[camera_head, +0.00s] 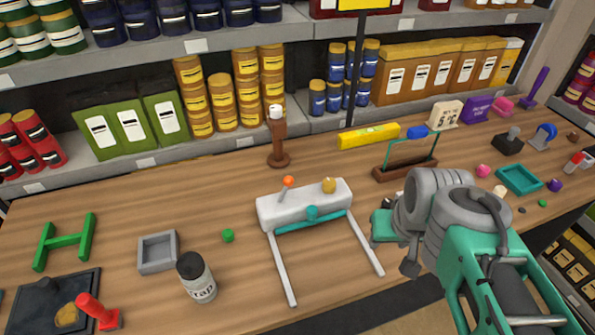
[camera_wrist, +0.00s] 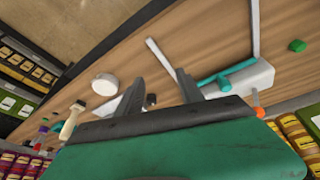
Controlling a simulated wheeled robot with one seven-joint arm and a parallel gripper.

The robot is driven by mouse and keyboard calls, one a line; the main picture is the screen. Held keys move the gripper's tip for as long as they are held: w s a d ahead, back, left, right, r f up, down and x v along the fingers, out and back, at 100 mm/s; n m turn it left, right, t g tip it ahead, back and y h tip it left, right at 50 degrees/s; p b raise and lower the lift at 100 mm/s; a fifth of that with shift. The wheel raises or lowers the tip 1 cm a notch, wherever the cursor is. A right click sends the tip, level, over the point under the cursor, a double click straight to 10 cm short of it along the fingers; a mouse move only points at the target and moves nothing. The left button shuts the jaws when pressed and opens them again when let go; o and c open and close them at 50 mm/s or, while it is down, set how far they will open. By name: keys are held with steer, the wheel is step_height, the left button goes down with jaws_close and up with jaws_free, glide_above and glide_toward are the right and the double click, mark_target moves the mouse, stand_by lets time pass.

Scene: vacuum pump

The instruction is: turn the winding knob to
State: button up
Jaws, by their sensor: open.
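A white block-shaped device (camera_head: 300,207) with two pale legs lies on the wooden counter. It has an orange ball on a short lever (camera_head: 288,182), a gold knob (camera_head: 329,185) on top and a teal bar with a round teal piece (camera_head: 312,213) at its front. None is marked, so I cannot tell which is the winding knob. In the wrist view the device (camera_wrist: 250,80) is right of my gripper (camera_wrist: 158,82), with the teal bar (camera_wrist: 225,74) near the right finger. My gripper's dark fingers are apart and hold nothing visible. In the head view my arm hides the fingers.
A teal tray (camera_head: 519,179) is at the right. Stocked shelves rise behind the counter.

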steer(key=shift+o, duration=0.8)
steer(key=w+r+n, duration=0.1)
steer(key=w+a+r+n, duration=0.1)
steer(key=w+n, duration=0.1)
steer(key=w+r+n+p, duration=0.1)
steer(key=n, duration=0.1)
steer(key=shift+w+a+g, duration=0.15)
steer(key=shift+a+g, duration=0.05)
steer(key=shift+g, duration=0.1)
steer(key=n+g+p, duration=0.3)
steer(key=n+p, duration=0.1)
steer(key=n, duration=2.2)
glide_above(329, 182)
steer(key=shift+d+f, duration=0.1)
steer(key=shift+f, duration=0.6)
step_height(329, 182, down, 7)
steer(key=shift+f+p, duration=0.2)
steer(key=shift+p, duration=1)
jaws_close()
